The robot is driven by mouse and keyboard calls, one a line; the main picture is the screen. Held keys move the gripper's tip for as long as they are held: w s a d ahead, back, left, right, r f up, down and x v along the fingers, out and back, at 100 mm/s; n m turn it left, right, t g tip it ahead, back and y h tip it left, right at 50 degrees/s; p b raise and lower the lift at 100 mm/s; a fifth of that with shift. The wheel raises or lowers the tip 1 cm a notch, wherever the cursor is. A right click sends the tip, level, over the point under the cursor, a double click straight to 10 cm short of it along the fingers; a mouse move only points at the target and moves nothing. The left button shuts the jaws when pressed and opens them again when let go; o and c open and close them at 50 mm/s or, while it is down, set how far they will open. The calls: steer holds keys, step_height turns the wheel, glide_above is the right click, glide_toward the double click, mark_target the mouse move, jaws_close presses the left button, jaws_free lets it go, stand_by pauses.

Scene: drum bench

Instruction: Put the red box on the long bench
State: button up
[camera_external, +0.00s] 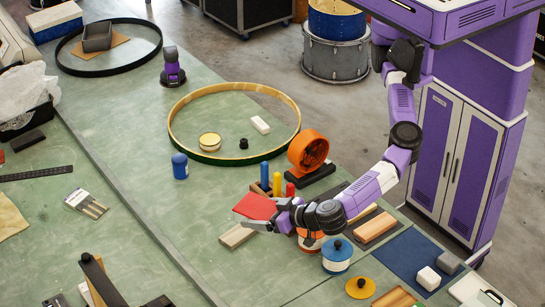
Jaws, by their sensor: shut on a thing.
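My gripper (279,217) is shut on the red box (255,206) and holds it, tilted, above the green bench top. The fingers reach in at the box's right side and hide part of it. The long bench (215,258) runs from the upper left to the lower right, with a seam along its length. A pale wooden block (236,236) lies below and left of the red box in the picture. I cannot tell the exact height of the box above the bench.
A large hoop (171,125) lies around small items. Near the gripper stand a blue jar (180,166), coloured cylinders (277,184) and an orange fan-like ring (308,149). A blue tin (337,252) and a wooden block (376,228) lie below the arm. Clear bench shows left of the box.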

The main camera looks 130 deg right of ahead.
mark_target(272, 277)
steer(key=shift+t, duration=0.3)
steer(key=a, duration=0.1)
steer(key=s+a, duration=0.1)
steer(key=a, duration=0.1)
steer(key=shift+s+a+f, duration=0.35)
step_height(272, 277, down, 20)
steer(key=b, duration=1.9)
steer(key=shift+f, duration=0.15)
steer(key=o, duration=1.5)
steer(key=shift+o, duration=0.2)
steer(key=shift+r, duration=0.2)
steer(key=v, duration=1.2)
steer(key=shift+r, duration=0.1)
